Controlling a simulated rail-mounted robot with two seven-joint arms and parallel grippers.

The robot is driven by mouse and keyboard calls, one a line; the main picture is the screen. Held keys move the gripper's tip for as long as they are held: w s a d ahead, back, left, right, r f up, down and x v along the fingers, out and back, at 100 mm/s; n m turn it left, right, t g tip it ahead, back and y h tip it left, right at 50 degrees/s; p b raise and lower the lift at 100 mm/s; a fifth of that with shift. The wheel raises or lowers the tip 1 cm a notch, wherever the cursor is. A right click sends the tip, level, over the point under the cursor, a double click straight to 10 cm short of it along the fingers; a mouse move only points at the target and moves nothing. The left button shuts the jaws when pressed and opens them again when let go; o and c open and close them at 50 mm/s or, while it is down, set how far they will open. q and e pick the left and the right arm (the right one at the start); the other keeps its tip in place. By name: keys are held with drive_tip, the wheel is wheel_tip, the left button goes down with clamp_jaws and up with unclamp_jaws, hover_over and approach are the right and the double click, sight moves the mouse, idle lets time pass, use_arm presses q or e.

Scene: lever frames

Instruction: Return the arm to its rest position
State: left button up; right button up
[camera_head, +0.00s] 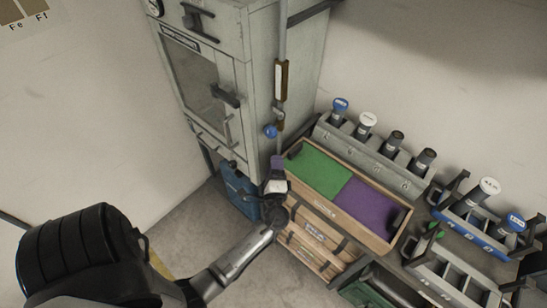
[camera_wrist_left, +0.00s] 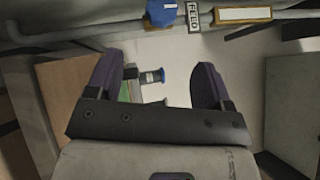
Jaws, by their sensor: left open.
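My left arm (camera_head: 235,262) reaches in from the lower left of the head view. Its left gripper (camera_head: 277,163) has purple fingers and is raised beside the grey cabinet, just below a blue knob (camera_head: 270,131) on a vertical pipe. In the left wrist view the left gripper (camera_wrist_left: 156,82) is open, with nothing between its fingers. My right gripper is in neither view.
The grey cabinet (camera_head: 243,40) and pipe stand close to the gripper. A wooden tray (camera_head: 352,228) with green and purple sections lies to its right. Behind it is a grey rack (camera_head: 365,152) with several capped cylinders. A blue container (camera_head: 240,190) stands below the cabinet.

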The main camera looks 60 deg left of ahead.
use_arm(q)
drive_tip(key=shift+s+d, duration=0.2)
drive_tip(key=shift+d, duration=0.1)
idle(0.5)
